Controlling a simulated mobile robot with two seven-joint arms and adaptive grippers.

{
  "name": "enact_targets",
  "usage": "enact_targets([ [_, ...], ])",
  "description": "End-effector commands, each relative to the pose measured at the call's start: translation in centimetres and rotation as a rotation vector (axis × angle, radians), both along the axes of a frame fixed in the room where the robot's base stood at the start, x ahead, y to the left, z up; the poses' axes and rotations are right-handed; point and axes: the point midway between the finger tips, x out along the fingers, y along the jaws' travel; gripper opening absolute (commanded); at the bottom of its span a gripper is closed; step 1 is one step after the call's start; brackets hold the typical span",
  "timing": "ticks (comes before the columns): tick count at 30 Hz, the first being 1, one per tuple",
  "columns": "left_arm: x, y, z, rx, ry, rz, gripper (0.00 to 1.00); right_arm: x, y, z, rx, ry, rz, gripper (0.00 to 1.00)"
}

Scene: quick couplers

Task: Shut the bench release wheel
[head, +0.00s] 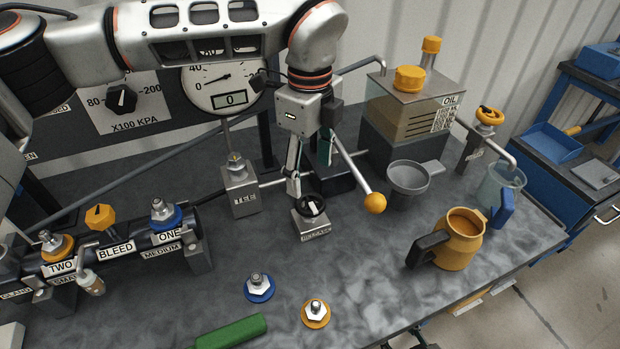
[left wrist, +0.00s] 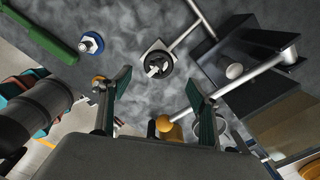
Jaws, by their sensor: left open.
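The release wheel is a small black handwheel (head: 312,206) on a square grey metal block (head: 311,226) with a label plate, standing on the bench. My left gripper (head: 309,176) is above the wheel, pointing down, with its fingers apart and nothing between them. In the left wrist view the wheel (left wrist: 158,64) shows just beyond and between the open fingertips (left wrist: 157,78). I see a gap between fingers and wheel there. In the head view one fingertip partly overlaps the wheel's rim, and I cannot tell if they touch. My right gripper is not seen.
A lever with an orange ball (head: 375,203) slants down right beside the gripper. A grey funnel (head: 408,178), an amber jug (head: 461,240) and the TEE block (head: 239,188) stand around. Blue (head: 259,288) and orange (head: 316,313) couplers and a green handle (head: 232,332) lie in front.

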Motion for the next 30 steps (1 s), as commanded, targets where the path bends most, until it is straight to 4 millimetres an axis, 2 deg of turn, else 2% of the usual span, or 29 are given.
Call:
enact_targets([
  [7,-0.1,0.0,-3.3,0.001,0.005,0.000,0.62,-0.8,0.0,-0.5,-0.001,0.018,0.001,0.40],
  [15,-0.1,0.0,-6.8,0.001,0.003,0.000,0.62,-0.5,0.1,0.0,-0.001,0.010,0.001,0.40],
  [20,-0.1,0.0,-7.6,0.001,0.002,0.000,0.62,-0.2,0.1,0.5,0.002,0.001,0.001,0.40],
  [27,0.0,0.0,-7.7,0.001,0.001,0.000,0.62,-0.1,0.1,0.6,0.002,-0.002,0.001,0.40],
  [29,0.0,0.0,-7.6,0.001,0.001,0.000,0.49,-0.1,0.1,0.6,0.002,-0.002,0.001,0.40],
  [30,0.0,0.0,-7.6,0.001,0.001,0.000,0.38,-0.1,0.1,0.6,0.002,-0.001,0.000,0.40],
])
